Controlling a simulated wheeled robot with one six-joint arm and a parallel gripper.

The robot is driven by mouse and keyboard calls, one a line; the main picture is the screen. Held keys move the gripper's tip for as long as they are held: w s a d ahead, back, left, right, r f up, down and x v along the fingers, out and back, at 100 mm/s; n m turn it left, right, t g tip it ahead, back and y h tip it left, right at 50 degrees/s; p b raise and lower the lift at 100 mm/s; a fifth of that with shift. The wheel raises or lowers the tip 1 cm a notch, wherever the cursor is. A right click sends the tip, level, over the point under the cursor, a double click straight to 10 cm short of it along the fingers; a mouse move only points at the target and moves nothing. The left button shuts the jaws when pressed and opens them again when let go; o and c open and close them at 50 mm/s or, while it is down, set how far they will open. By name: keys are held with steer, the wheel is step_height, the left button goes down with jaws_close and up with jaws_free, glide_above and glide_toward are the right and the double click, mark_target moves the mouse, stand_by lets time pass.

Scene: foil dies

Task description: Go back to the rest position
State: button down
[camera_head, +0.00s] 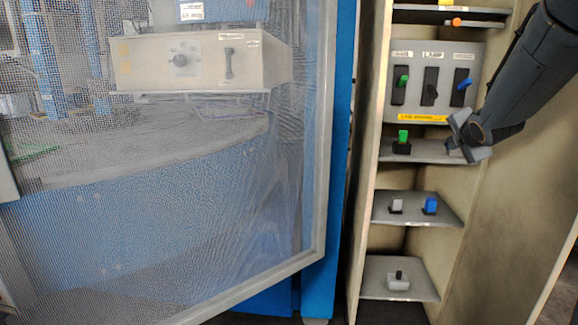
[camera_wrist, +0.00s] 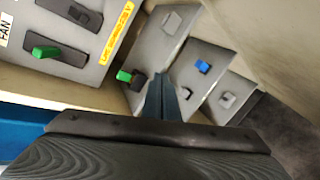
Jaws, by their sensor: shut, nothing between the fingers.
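My gripper (camera_head: 468,135) is at the right side of the open cabinet in the head view, in front of the panel and the shelf with the green-topped piece. Its fingers also show in the wrist view (camera_wrist: 162,95), together and empty. My dark arm comes down to it from the upper right. The panel (camera_head: 418,107) carries a green, a black and a blue lever, with labels above and a yellow strip below. The green-topped piece (camera_head: 403,141) stands on the shelf just under the panel, left of the gripper and apart from it.
A lower shelf (camera_head: 416,218) holds a grey piece (camera_head: 396,206) and a blue piece (camera_head: 430,205). The bottom shelf (camera_head: 414,288) holds a pale piece (camera_head: 398,281). A mesh door (camera_head: 160,230) fills the left. The cabinet's right wall (camera_head: 515,210) is close to my gripper.

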steer(key=s+a+f+m+g+y+p, duration=0.1)
steer(key=s+a+f+m+g, duration=0.2)
steer(key=s+a+f+m, duration=0.35)
steer(key=s+a+f+m+g+y+p, duration=0.1)
steer(key=s+a+f+m+g+p, duration=0.2)
steer(key=s+a, duration=0.6)
steer(key=s+a+f+m+g, duration=0.3)
steer(key=s+a+f+m, duration=0.25)
steer(key=s, duration=0.35)
steer(key=s+a+f+m+g, duration=0.1)
steer(key=s+a+m, duration=0.1)
steer(key=s, duration=0.5)
steer(key=s+a+f+m+g+y+p, duration=0.1)
steer(key=s+a+m+g, duration=0.1)
steer(key=s+a, duration=0.3)
steer(key=shift+s+f+m+y, duration=0.35)
steer(key=shift+s+m, duration=0.35)
steer(key=shift+s, duration=0.55)
